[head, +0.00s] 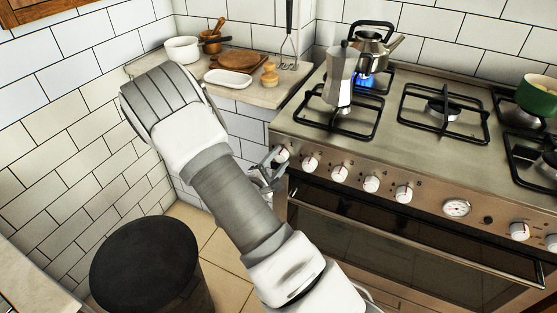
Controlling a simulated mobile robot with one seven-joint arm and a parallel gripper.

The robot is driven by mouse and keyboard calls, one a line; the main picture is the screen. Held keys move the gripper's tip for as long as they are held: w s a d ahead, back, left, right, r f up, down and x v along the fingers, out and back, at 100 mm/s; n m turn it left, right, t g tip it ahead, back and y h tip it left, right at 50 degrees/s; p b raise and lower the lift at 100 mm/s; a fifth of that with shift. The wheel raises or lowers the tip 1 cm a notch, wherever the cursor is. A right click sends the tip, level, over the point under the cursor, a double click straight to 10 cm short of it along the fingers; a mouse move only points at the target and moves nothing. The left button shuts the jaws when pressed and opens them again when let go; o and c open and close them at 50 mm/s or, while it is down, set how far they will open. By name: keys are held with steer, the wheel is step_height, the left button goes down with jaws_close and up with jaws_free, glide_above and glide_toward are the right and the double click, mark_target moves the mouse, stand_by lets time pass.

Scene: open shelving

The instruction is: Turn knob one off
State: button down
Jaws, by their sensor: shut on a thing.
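The stove's front panel (428,195) carries a row of white round knobs. The leftmost knob (283,154) is at the panel's left end, partly behind my gripper (274,163). My gripper reaches it from the left front and is shut on it; the fingers are small and partly hidden by my arm. A blue flame (366,81) burns on the back left burner under a steel kettle (371,46). Other knobs stand to the right, starting with the second knob (310,163).
A moka pot (340,77) stands on the front left burner. A green pot (538,95) is at the right. The oven handle (420,238) runs below the knobs. A counter (262,95) with kitchenware lies behind my arm. A dark round bin (145,265) stands at the lower left.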

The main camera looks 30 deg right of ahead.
steer(key=shift+c, duration=1.8)
jaws_free()
steer(key=shift+a, duration=0.1)
steer(key=p+v, duration=0.2)
steer(key=v, duration=1.5)
steer(key=shift+s+a, duration=0.1)
